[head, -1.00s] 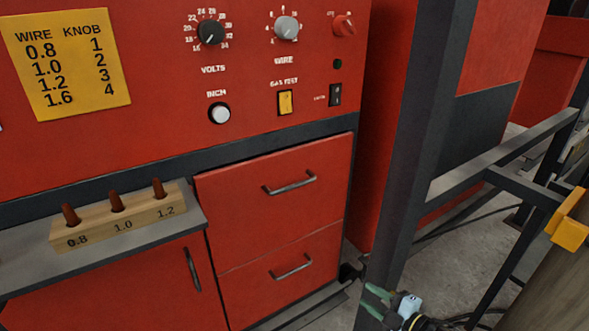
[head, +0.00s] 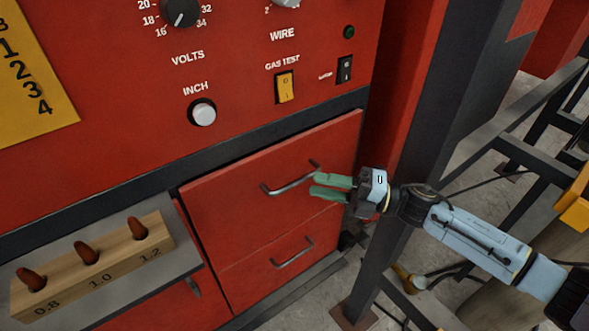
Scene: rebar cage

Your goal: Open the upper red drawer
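The upper red drawer (head: 240,205) is in the front of the red machine, right of the small shelf. Its front looks closed. Its grey bar handle (head: 290,181) slants up to the right. My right gripper (head: 322,186) has two green fingers, spread apart with a gap between them. It comes in from the right, and its fingertips point left, close to the right end of the handle. I cannot tell whether they touch it. The lower red drawer (head: 250,285) with its own handle (head: 293,252) is below. My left gripper is not in view.
A dark upright post (head: 425,110) stands right of the drawers, close to my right arm. A wooden block (head: 95,265) with three brown tips sits on the grey shelf at the left. Above are the panel's knobs and yellow switch (head: 285,87).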

